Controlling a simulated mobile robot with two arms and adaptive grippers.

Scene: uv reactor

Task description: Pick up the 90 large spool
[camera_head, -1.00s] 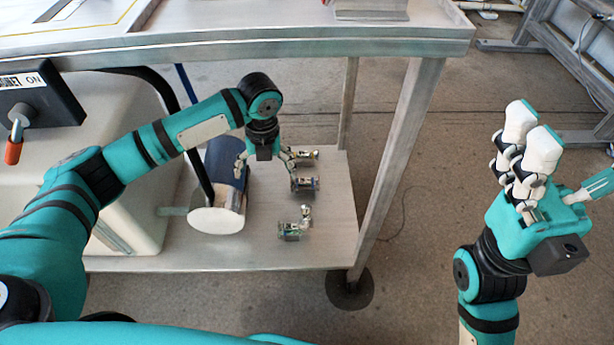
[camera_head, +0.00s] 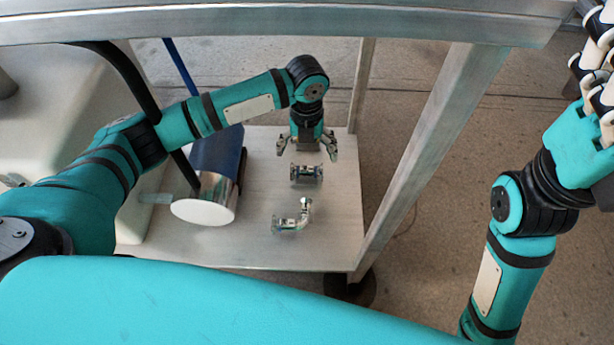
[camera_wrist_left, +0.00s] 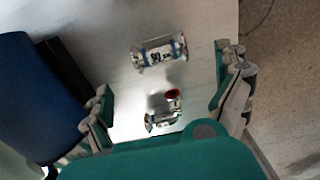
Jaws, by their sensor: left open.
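A bent metal spool, the 90-degree elbow (camera_head: 291,222), lies on the lower shelf (camera_head: 335,238) near its front in the head view. A straight spool (camera_head: 306,173) with flanged ends lies behind it. My left gripper (camera_head: 307,157) is open and empty above the shelf, pointing down, just behind the straight spool in the picture. In the left wrist view, a straight spool (camera_wrist_left: 158,51) lies ahead and a short bent piece with a red end (camera_wrist_left: 163,113) lies between the open fingers. I cannot tell whether this is the front elbow. My right gripper (camera_head: 595,75) is partly cut off.
A metal table leg (camera_head: 428,150) rises on the right, and the upper tabletop edge (camera_head: 300,22) crosses above. Bare shelf lies around the front elbow.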

